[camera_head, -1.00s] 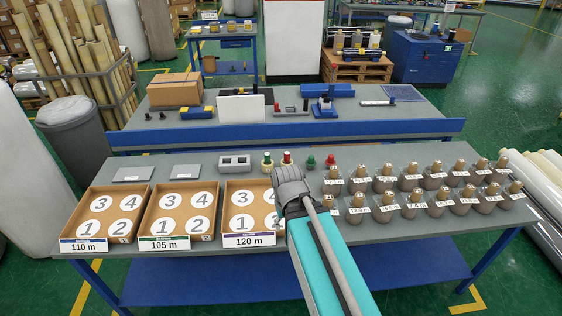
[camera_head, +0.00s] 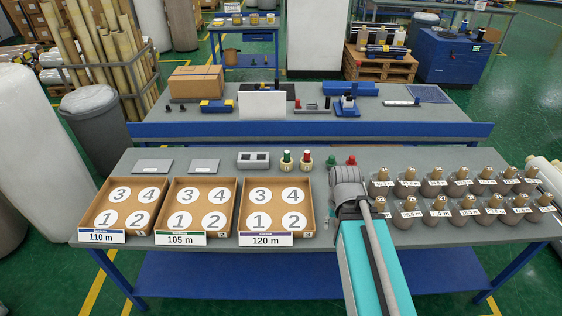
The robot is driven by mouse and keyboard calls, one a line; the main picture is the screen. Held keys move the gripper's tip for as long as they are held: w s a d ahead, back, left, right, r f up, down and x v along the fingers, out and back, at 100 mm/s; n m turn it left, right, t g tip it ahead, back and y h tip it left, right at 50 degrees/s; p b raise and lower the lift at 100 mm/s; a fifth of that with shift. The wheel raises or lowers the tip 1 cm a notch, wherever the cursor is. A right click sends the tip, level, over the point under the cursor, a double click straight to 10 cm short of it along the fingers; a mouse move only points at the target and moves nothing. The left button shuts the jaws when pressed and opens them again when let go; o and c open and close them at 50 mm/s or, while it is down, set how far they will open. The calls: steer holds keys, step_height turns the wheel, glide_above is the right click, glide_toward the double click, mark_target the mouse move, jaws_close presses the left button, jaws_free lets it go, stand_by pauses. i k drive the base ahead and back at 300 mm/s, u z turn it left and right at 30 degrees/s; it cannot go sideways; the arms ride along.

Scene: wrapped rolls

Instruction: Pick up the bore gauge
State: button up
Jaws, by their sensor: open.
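No bore gauge can be told apart with certainty. A grey bar with dark and red posts (camera_head: 311,109) and a pale long tool (camera_head: 402,103) lie on the rear table. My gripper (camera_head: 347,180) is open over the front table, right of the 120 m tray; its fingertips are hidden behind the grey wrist.
Three numbered trays, the 120 m one (camera_head: 242,225) nearest my arm, fill the front table's (camera_head: 225,154) left half. Several tagged bagged pieces (camera_head: 437,205) crowd its right. A grey two-hole block (camera_head: 253,160) stands at the back. A blue ledge (camera_head: 310,130) edges the rear table.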

mark_target(286, 159)
steer(key=z, duration=0.1)
steer(key=i, duration=1)
steer(key=u, duration=0.05)
